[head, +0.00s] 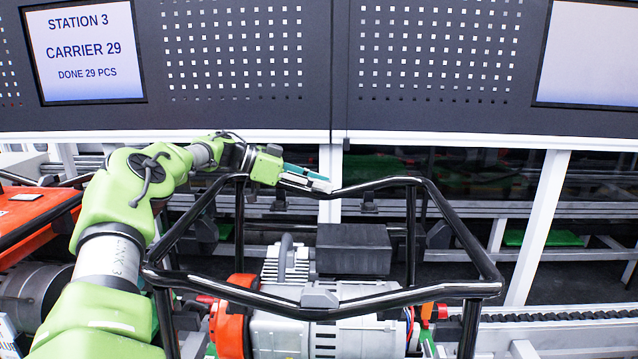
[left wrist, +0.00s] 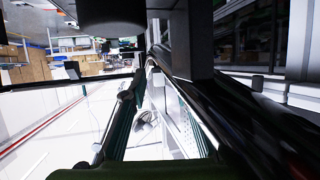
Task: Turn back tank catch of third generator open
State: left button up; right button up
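A generator (head: 330,335) stands below me in a black tubular frame (head: 400,302). A small grey catch (head: 319,298) sits on the frame's front top rail. My left gripper (head: 326,183) reaches over the frame's back left corner, with its fingertips at the back top rail. In the left wrist view, its two fingers (left wrist: 147,72) lie apart beside the black rail (left wrist: 225,105), with a gap between them. A small pale piece shows at the fingertips, but I cannot tell whether it is the back catch. My right gripper is not in view.
A perforated dark panel with a station screen (head: 85,50) hangs above the line. A white post (head: 538,228) stands at the right. A roller chain (head: 560,316) runs at the lower right.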

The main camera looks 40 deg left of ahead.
pick_arm(q)
notch_tip(320, 180, up, 10)
dwell(0.6)
